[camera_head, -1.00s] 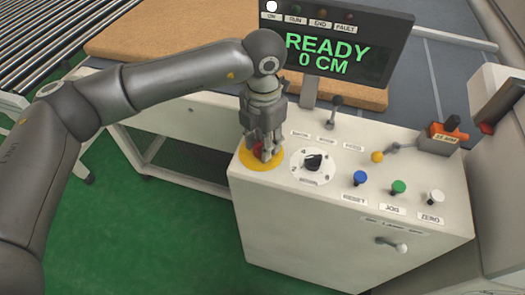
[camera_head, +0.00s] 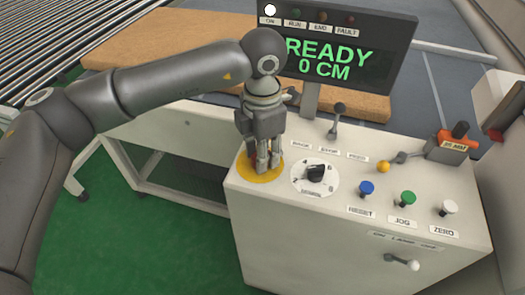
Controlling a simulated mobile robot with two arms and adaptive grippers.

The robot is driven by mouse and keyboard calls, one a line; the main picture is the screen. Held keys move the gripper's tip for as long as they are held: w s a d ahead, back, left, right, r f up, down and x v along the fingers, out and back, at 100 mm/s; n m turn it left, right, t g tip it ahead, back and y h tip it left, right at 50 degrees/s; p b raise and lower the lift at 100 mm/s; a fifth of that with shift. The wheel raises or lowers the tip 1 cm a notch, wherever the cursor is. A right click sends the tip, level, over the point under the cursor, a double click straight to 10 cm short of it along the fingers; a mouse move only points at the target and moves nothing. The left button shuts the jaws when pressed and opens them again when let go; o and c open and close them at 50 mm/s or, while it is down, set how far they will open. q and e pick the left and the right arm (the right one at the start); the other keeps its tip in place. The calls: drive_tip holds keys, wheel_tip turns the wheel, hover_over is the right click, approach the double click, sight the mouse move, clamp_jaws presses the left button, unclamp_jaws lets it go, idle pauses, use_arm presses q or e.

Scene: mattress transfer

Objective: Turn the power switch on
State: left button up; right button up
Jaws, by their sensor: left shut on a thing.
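Which control is the power switch I cannot tell. The black display (camera_head: 335,55) reads "READY 0 CM", and its "ON" lamp (camera_head: 270,10) is lit white. My right gripper is out of view.
Beside the disc is a black dial (camera_head: 315,173). Blue (camera_head: 366,188), green (camera_head: 408,198) and white (camera_head: 450,207) buttons line the front edge. A black-knobbed lever (camera_head: 336,120) stands behind. An orange-handled part (camera_head: 457,141) is at right. A tan board (camera_head: 180,50) lies behind.

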use_arm(q)
drive_tip(key=shift+r, duration=0.1)
drive_tip(key=o, duration=1)
drive_tip(key=shift+c, duration=0.2)
wheel_tip(320, 180, up, 12)
